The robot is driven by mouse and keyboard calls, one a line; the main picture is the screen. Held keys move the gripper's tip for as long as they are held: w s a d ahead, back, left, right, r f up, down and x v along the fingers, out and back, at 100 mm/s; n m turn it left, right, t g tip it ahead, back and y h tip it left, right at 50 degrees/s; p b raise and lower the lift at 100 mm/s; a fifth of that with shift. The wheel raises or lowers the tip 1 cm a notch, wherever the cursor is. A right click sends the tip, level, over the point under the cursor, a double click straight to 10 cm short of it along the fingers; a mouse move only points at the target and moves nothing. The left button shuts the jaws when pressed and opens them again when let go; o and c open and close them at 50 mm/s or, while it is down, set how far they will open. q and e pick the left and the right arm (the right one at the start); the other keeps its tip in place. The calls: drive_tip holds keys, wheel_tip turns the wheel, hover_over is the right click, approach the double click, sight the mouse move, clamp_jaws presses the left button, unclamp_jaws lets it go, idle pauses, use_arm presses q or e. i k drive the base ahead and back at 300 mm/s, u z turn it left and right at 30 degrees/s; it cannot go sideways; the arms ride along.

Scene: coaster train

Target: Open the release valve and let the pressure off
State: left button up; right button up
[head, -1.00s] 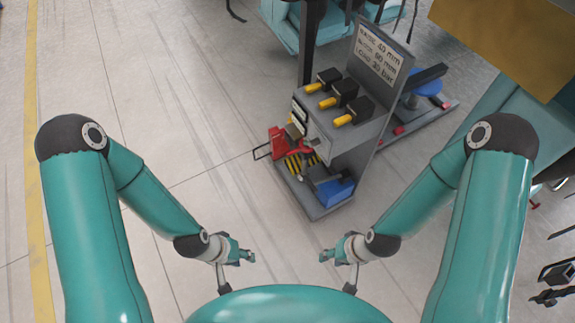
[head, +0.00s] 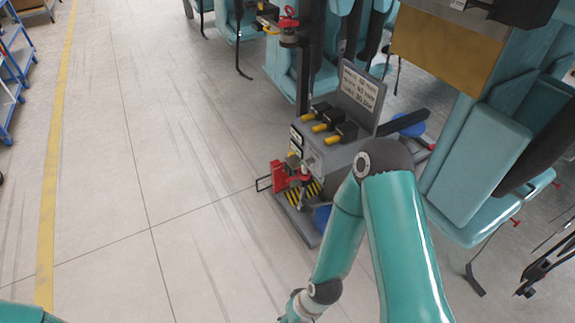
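A grey machine stand (head: 314,158) is on the floor right of centre, with a lettered sign plate (head: 360,88) on top. Several black blocks with yellow knobs (head: 329,124) sit on its upper face. A red part (head: 279,175) is on its left front, beside black-and-yellow striping (head: 293,196). A blue part (head: 321,216) low on the stand is partly hidden by my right arm. I cannot tell which part is the release valve. My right gripper (head: 291,311) is at the bottom edge, apart from the stand; its fingers are partly cut off. My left gripper is outside the view.
A dark post (head: 303,75) rises behind the stand and carries a red-topped fitting (head: 288,18). Teal seats (head: 480,175) stand on the right. A blue rack (head: 12,70) is at far left. The floor left of the stand is clear, with a yellow line (head: 52,190).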

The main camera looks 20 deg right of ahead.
sight(308, 161)
drive_tip(key=u, duration=0.25)
drive_tip(key=i, duration=1.45)
drive_tip(key=z, duration=0.75)
drive_tip(key=k, duration=0.7)
drive_tip(key=z, duration=0.2)
drive_tip(key=i, duration=0.8)
drive_tip(key=u, duration=0.1)
